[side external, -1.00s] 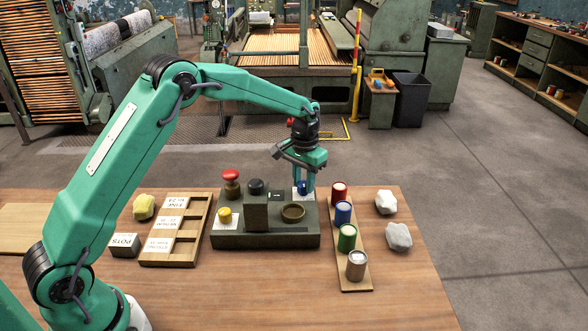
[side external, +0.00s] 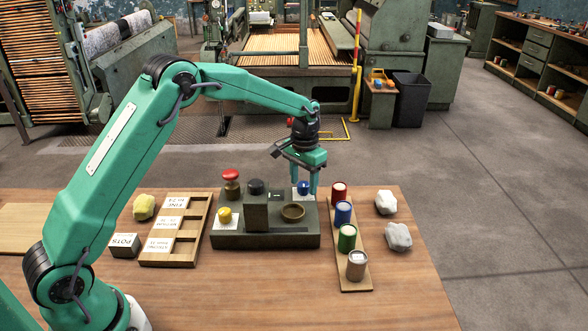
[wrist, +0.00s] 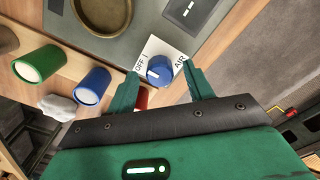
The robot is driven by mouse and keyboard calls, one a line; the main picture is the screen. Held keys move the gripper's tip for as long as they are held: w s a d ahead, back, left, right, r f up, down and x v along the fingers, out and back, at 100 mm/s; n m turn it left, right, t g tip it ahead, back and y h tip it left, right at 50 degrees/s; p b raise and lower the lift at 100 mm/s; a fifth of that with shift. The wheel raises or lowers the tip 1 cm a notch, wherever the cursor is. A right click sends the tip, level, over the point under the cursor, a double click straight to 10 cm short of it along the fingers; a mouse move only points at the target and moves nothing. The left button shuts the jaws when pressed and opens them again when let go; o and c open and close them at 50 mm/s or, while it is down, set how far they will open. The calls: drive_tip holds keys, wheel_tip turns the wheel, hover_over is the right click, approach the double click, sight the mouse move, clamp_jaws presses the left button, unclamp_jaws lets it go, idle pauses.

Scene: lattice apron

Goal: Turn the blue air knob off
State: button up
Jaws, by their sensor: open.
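The blue air knob (wrist: 160,70) sits on a white label plate with "OFF" and "AIR" on it (wrist: 181,44), at the corner of the dark green control panel (side external: 262,240). In the side view the blue knob (side external: 303,187) shows between the fingers at the panel's back right. My gripper (side external: 304,190) points down over it. In the wrist view my gripper (wrist: 165,78) is open, with one finger on each side of the knob and a gap visible around it. I cannot tell the fingertips' exact height against the knob.
A board (side external: 353,283) with several coloured pots stands close on the right. A wooden tray (side external: 206,215) lies left.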

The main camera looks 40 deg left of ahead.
sight(304, 183)
wheel_tip(304, 183, up, 7)
drive_tip(key=shift+r, duration=0.45)
idle(0.3)
